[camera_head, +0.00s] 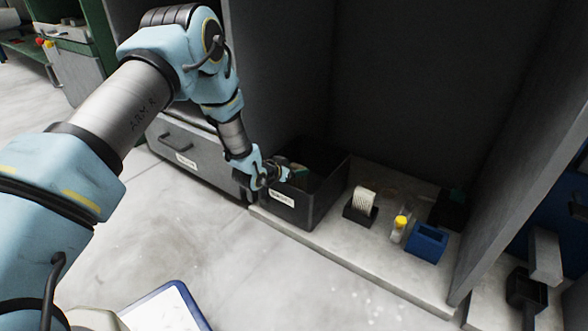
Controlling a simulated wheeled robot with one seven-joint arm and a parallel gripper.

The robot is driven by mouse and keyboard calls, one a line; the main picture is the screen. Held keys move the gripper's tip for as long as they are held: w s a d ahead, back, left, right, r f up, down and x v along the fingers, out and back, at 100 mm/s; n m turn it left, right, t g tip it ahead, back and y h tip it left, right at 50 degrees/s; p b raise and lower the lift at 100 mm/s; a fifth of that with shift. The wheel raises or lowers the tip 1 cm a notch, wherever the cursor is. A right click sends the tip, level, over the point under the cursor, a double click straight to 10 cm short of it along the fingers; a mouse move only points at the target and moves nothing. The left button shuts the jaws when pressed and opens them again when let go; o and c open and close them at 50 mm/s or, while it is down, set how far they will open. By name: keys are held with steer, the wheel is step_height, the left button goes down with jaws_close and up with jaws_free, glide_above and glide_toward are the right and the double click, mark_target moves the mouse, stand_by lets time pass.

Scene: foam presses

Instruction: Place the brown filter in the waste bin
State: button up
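A black open-topped box (318,197) with a white label on its front stands at the left of the grey ledge. I cannot read the label, so I cannot tell whether this is the waste bin. My gripper (284,174) is at the box's near left rim, with its tips at or just over the opening. Its fingers are small and dark here, so open or shut does not show. A small brownish and green patch (298,169) shows just beyond the tips, inside the box. I cannot tell whether it is the brown filter or whether my gripper touches it.
Right of the box on the ledge (338,248) are a black holder with a cream paper-like piece (363,199), a yellow-capped bottle (399,228), a blue open container (427,241) and a dark item (452,207). Grey walls enclose the ledge. A labelled drawer (188,150) is at left.

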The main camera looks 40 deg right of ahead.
steer(key=o, duration=0.3)
steer(key=shift+a+r, duration=0.1)
steer(key=shift+r, duration=0.15)
steer(key=shift+p+v, duration=2.7)
steer(key=shift+v, duration=3.2)
